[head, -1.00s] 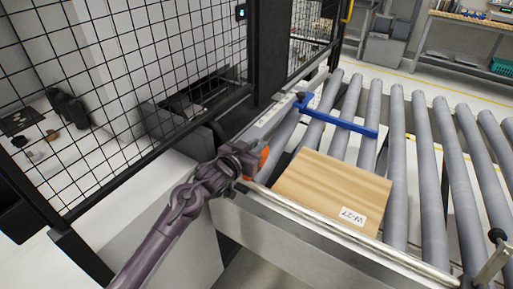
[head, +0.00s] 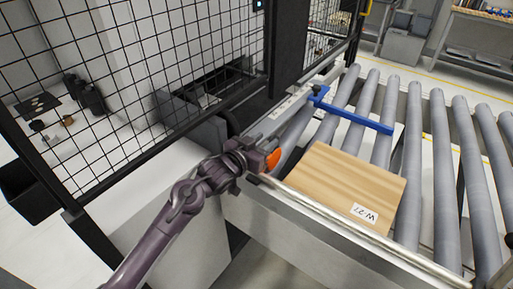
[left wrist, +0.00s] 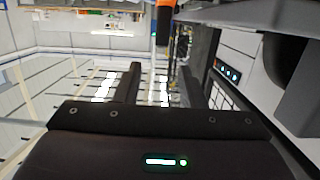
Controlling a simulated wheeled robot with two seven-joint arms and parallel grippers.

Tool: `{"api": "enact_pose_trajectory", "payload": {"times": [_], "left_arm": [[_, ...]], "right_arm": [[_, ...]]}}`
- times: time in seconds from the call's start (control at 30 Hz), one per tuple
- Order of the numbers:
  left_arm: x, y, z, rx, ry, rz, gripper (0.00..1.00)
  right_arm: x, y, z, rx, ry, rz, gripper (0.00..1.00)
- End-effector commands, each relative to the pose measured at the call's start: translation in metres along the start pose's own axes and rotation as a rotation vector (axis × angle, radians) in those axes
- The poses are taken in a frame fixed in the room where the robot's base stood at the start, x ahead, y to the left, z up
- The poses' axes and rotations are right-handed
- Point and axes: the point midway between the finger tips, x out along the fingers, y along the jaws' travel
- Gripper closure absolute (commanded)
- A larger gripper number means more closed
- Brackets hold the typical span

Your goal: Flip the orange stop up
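The orange stop (head: 273,159) shows at the near left edge of the roller conveyor, beside the corner of a wooden panel. My left gripper (head: 259,158) is right next to it on its left side and hides part of it. I cannot tell from the head view whether they touch. In the left wrist view the two dark fingers of my left gripper (left wrist: 160,85) stand apart with nothing seen between them. A small orange patch with a dark post below it shows at the top edge of that view. My right gripper is in neither view.
The wooden panel (head: 345,187) with a white "W-27" label lies on the rollers (head: 411,170). A blue bar (head: 352,113) crosses the rollers behind it. A black mesh fence (head: 130,75) stands on the left. A metal rail (head: 350,233) runs along the conveyor's near edge.

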Motion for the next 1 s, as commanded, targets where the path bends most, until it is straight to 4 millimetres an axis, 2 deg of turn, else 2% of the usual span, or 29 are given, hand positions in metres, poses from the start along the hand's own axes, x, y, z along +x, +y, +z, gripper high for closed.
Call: {"api": "enact_pose_trajectory", "payload": {"times": [0.1, 0.3, 0.87, 1.0], "left_arm": [[-0.020, -0.001, 0.003, 0.000, -0.001, -0.001, 0.64], [-0.043, -0.001, 0.002, -0.001, -0.001, -0.001, 0.64], [-0.049, 0.000, 0.001, -0.001, -0.002, -0.001, 0.64], [-0.061, 0.000, 0.016, -0.015, -0.054, -0.046, 0.64]], "right_arm": [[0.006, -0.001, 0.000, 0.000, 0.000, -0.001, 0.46], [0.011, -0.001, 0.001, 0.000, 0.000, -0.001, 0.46], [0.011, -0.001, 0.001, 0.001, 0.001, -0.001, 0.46], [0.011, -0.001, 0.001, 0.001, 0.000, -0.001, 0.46]]}}
